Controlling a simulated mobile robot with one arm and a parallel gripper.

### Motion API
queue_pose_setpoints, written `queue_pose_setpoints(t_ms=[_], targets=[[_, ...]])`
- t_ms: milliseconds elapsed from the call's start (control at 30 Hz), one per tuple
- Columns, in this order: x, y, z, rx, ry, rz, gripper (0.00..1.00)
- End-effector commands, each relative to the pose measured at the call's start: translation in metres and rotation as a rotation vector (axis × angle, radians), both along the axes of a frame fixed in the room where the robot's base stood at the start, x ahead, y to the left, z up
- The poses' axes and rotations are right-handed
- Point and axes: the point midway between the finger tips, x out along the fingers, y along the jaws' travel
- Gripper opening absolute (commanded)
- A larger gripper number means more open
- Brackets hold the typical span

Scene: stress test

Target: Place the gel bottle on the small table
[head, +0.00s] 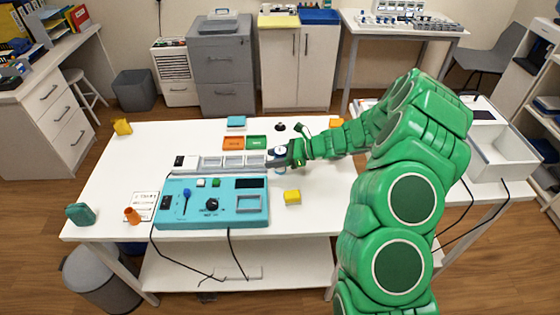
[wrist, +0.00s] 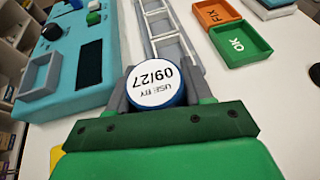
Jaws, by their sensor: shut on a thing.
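My gripper (head: 283,156) is shut on a round container (wrist: 157,84) with a white top marked "USE BY 09/27" and a blue rim. Only its top shows clearly, so I cannot tell from its shape whether it is the gel bottle. In the head view the container (head: 280,150) is over the white table (head: 120,170), at the right end of a row of grey-white trays. I cannot tell whether it touches the table. No other clear bottle shows. Several tables are in view, and which is the small table is not clear.
A teal panel (head: 176,219) with knobs lies in front of the tray row (head: 232,161). Orange (head: 233,143) and green (head: 257,142) trays lie behind. A yellow block (head: 292,197) is nearby. A side table with a white bin (head: 505,163) stands right. The white table's left middle is clear.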

Motion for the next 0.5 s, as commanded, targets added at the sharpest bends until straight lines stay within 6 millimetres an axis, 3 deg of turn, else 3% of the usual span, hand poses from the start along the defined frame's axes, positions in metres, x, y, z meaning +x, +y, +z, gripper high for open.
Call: queue_pose_setpoints(t_ms=[267, 500], targets=[[0.0, 0.0, 0.004, 0.0, -0.001, 0.0, 0.11], [0.0, 0.0, 0.029, 0.0, -0.003, 0.0, 0.11]])
